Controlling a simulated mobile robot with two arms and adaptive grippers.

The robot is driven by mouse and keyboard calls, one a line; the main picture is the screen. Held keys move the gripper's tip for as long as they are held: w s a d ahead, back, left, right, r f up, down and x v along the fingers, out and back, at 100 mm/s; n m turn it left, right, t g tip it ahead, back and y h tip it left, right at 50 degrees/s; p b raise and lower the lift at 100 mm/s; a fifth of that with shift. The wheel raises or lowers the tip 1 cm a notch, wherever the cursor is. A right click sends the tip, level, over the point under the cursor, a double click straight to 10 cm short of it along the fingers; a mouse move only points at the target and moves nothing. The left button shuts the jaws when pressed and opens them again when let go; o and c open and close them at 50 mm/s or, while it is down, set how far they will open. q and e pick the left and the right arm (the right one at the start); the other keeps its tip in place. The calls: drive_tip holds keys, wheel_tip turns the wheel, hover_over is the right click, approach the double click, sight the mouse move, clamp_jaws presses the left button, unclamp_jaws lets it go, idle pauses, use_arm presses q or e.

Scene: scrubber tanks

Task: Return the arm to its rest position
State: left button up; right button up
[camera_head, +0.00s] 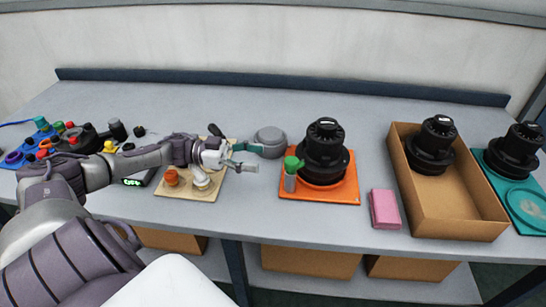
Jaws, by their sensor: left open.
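My left arm (130,160) reaches in from the left over the table. Its gripper (238,167) is open, its fingers pointing right, just above the right side of the wooden board (168,190). Nothing shows between the fingers. An orange-brown knob (172,177) and a whitish round part (200,180) sit on the board under the gripper. A grey round part (269,140) with a green-grey handle lies just right of the fingertips. My right gripper is not in view.
A black scrubber tank (323,150) stands on an orange mat (335,193) beside a green-topped bottle (291,177). A pink sponge (384,208), a cardboard box (455,217) holding another black tank (434,140), and a teal mat (522,200) lie right. Clutter crowds the left.

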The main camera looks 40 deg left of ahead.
use_arm(q)
drive_tip(key=shift+v, duration=1.05)
